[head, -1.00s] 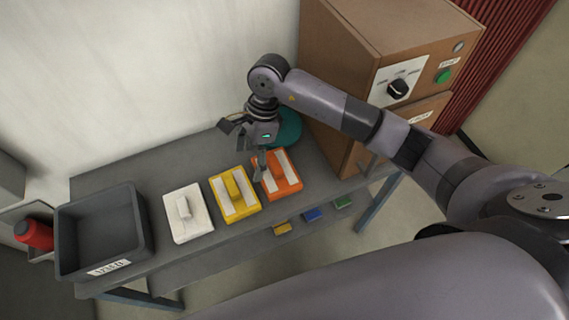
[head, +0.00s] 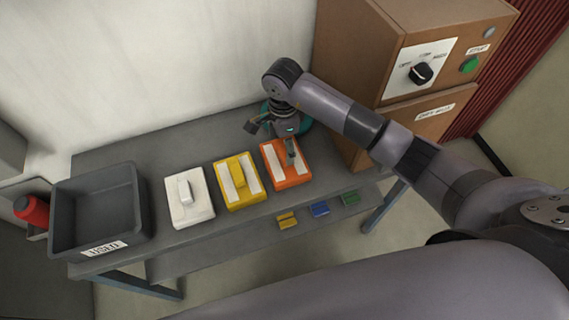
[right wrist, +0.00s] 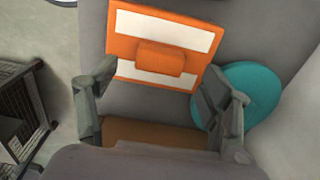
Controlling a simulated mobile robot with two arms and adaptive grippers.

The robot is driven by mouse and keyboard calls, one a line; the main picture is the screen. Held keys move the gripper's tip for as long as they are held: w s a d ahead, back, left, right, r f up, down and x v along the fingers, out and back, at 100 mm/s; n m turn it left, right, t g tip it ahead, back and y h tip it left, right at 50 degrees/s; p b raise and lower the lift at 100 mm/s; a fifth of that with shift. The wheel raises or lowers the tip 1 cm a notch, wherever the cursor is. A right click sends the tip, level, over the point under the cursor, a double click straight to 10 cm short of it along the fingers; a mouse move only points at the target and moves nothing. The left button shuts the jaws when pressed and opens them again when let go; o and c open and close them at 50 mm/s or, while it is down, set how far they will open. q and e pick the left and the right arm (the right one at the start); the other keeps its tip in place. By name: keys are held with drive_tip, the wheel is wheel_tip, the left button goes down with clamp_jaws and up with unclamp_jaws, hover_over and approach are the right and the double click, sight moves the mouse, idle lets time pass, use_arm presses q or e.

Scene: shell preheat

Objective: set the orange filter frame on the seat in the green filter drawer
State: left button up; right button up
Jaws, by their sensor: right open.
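The orange filter frame (head: 287,164) lies flat on the grey table, rightmost of the row of frames in the head view. In the right wrist view it (right wrist: 122,46) shows two white panels and a raised orange grip block (right wrist: 161,58). My right gripper (head: 272,137) is open and empty, above the far part of the orange frame. In the right wrist view its fingers (right wrist: 163,92) are spread on either side, with the grip block ahead between them. The green filter drawer and its seat are not clearly seen. My left gripper is not in view.
A yellow frame (head: 239,199) and a white one (head: 180,211) lie to the left. A grey bin (head: 139,207) stands at the table's left end. A brown cabinet (head: 349,60) with a knob stands at the right. A teal round object (right wrist: 266,92) lies beside the orange frame.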

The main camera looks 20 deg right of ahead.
sight(285, 152)
drive_tip(key=f+b, duration=0.1)
drive_tip(key=f, duration=0.1)
drive_tip(key=f+b, duration=0.1)
drive_tip(key=f, duration=0.2)
drive_tip(key=shift+w+d+f+b, duration=0.1)
drive_tip(key=shift+d+f+b, duration=0.1)
drive_tip(key=shift+b, duration=0.2)
drive_tip(key=shift+r, duration=0.1)
drive_tip(key=shift+r, duration=0.1)
drive_tip(key=c, duration=1.6)
